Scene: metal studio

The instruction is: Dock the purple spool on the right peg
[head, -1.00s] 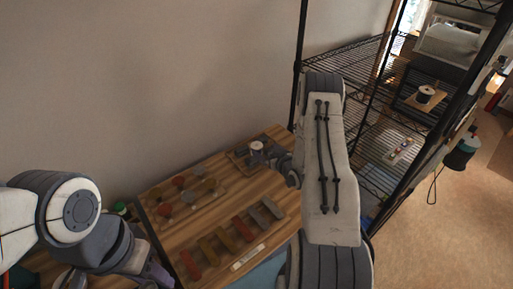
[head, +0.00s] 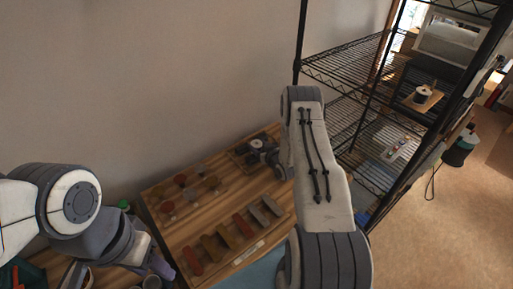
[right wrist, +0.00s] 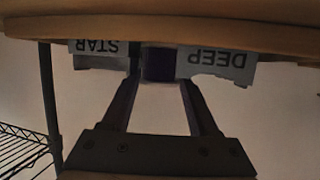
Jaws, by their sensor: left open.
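In the right wrist view, a dark purple spool body (right wrist: 159,66) sits between the fingertips of my right gripper (right wrist: 160,78) and fills the gap; the fingers appear shut on it. In the head view, a small spool with a pale top (head: 257,144) stands on a dark tray (head: 238,156) at the table's far right corner, beside my right wrist. My right fingers there are mostly hidden by my arm. The pegs cannot be made out. My left gripper (head: 155,271) is at the lower left, by the table's left edge, open and partly hidden by its arm.
The wooden table (head: 212,212) holds a rack of colored blocks (head: 238,228) and a tray of round pieces (head: 187,190). A black wire shelf (head: 345,62) stands to the right. In the right wrist view, a wooden edge (right wrist: 220,33) with upside-down labels (right wrist: 216,66) crosses the top.

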